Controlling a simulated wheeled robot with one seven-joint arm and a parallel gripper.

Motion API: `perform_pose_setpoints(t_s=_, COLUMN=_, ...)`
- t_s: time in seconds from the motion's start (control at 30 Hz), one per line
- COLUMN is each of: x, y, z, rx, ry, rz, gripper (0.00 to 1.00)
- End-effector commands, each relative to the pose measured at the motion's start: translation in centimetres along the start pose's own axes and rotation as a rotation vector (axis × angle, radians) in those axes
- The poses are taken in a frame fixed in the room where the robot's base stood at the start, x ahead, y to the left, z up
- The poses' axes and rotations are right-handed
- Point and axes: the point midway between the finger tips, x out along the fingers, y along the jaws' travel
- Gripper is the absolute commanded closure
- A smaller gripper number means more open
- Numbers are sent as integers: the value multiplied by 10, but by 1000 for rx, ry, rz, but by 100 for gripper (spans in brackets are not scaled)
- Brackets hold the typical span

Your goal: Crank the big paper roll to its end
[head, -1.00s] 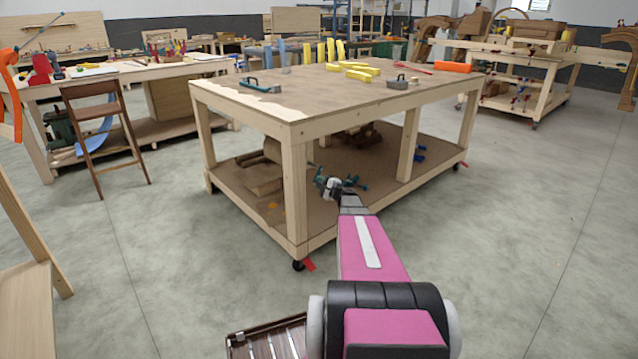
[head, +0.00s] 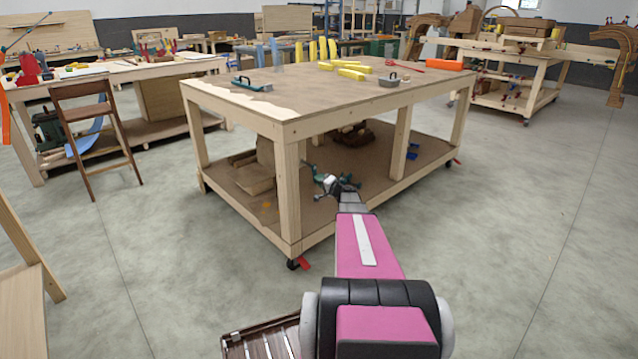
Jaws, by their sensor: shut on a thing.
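I cannot make out a big paper roll or its crank in the head view. My pink arm reaches forward from the bottom of the view, toward the near side of a large wooden workbench. My gripper (head: 338,186) is at its far end, small, in front of the bench's lower shelf. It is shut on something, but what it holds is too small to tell. Small teal and grey parts (head: 312,171) show right by the fingers; I cannot tell whether they are held or lie on the shelf behind.
The wooden workbench (head: 283,130) on casters fills the middle. An orange cylinder (head: 444,65) and yellow pieces (head: 352,68) lie on its top. A wooden chair (head: 96,135) stands at left. A wooden frame (head: 22,300) is near the left edge. Concrete floor is clear at right.

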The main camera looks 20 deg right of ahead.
Motion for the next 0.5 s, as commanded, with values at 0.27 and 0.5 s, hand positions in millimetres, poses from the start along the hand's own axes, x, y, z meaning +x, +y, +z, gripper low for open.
perform_pose_setpoints(t_s=0.27, x=-1, y=2, z=-2, rx=-42, ry=0, rz=3, gripper=95)
perform_pose_setpoints(t_s=0.5, x=-1, y=2, z=-2, rx=-44, ry=0, rz=3, gripper=95)
